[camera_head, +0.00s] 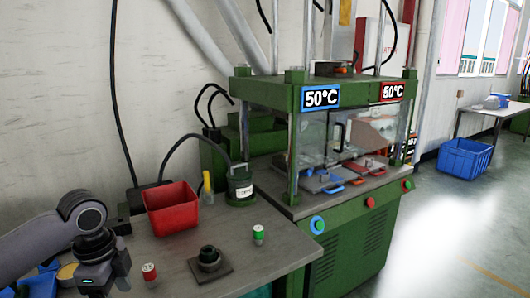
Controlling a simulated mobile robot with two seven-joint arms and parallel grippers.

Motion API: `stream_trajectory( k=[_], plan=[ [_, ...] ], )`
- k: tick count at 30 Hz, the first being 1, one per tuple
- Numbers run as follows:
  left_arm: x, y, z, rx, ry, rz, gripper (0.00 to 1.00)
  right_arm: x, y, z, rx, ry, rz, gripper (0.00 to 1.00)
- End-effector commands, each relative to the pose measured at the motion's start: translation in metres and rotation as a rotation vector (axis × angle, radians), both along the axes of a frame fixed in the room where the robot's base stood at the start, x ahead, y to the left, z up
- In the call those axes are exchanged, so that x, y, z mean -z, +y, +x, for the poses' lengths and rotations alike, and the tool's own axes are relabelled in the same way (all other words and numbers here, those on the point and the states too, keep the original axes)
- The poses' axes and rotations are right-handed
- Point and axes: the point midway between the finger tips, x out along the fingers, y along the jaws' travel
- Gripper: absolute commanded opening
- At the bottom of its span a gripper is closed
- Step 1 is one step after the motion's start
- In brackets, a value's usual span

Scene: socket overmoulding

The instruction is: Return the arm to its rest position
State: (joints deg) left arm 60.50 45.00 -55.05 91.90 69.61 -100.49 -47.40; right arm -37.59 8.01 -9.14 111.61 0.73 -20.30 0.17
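My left arm comes in from the left, and its dark wrist and gripper (103,284) hang over the front left part of the grey workbench. The fingertips are cut off or too small to make out at the bottom edge, so I cannot tell whether they are open, shut or holding something. My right arm and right gripper are not in view.
Near the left gripper are a red-topped cylinder (149,272), a red bin (171,207), a dark socket-like part on a plate (209,261) and a green-topped cylinder (258,235). A green press (345,235) stands to the right. A blue crate (465,158) sits on the floor.

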Motion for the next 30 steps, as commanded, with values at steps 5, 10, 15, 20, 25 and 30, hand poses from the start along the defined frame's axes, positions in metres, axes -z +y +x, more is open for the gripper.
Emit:
stream_trajectory(
  k=[5, 10, 15, 20, 25, 30],
  plan=[
    [0.050, -0.040, -0.001, -0.052, -0.065, -0.094, 0.61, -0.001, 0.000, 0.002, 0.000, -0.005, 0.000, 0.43],
    [0.095, -0.081, -0.007, -0.144, -0.141, -0.221, 0.61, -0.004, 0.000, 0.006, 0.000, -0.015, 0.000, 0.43],
    [0.133, -0.117, -0.020, -0.279, -0.215, -0.369, 0.61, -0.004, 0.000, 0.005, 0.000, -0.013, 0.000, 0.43],
    [0.161, -0.140, -0.037, -0.432, -0.276, -0.501, 0.61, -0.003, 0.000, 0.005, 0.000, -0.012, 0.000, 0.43],
    [0.185, -0.149, -0.060, -0.616, -0.340, -0.620, 0.61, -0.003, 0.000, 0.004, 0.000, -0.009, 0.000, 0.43],
    [0.204, -0.142, -0.090, -0.810, -0.409, -0.706, 0.61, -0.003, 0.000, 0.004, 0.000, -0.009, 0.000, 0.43]
  ],
)
